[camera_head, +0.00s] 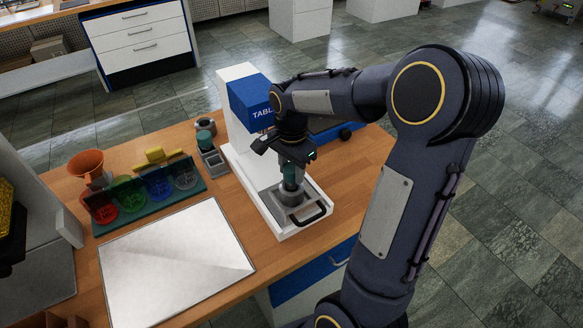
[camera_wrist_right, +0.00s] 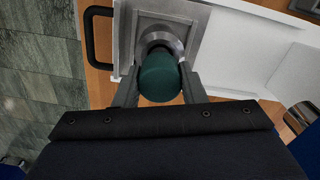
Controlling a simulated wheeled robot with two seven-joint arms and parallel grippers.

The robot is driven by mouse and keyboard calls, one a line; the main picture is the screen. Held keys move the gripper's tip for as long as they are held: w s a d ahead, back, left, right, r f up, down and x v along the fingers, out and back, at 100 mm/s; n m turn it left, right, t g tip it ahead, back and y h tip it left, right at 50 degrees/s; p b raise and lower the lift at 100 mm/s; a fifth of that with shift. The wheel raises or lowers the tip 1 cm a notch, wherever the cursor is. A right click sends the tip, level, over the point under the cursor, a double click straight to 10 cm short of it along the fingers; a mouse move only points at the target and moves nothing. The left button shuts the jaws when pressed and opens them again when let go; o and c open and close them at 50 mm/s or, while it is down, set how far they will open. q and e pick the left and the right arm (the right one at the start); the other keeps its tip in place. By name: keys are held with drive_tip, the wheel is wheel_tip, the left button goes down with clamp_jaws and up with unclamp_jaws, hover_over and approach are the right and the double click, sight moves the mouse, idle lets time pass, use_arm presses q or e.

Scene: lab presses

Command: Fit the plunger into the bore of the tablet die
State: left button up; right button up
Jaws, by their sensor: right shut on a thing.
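The plunger (camera_head: 291,179) has a dark green knob and is held by my right gripper (camera_head: 289,164) over the press's front tray. The green knob (camera_wrist_right: 160,77) also shows between the two fingers in the right wrist view. The tablet die (camera_head: 299,211) is a grey block in the white tray, directly below the plunger. In the wrist view, the die (camera_wrist_right: 196,28) has a round metal collar (camera_wrist_right: 160,35) just beyond the knob. The plunger's lower end is hidden, so I cannot tell whether it is inside the bore. My left gripper is not in view.
The blue and white press (camera_head: 248,98) stands close behind my right wrist. A grey holder with a green-topped piece (camera_head: 204,140) stands left of the press. A bare metal plate (camera_head: 175,262) and coloured dishes lie further left.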

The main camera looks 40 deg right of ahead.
drive_tip(key=shift+f+b, duration=0.35)
drive_tip(key=shift+f, duration=0.25)
drive_tip(key=o, duration=1.2)
wheel_tip(320, 180, up, 8)
drive_tip(key=shift+f, duration=0.1)
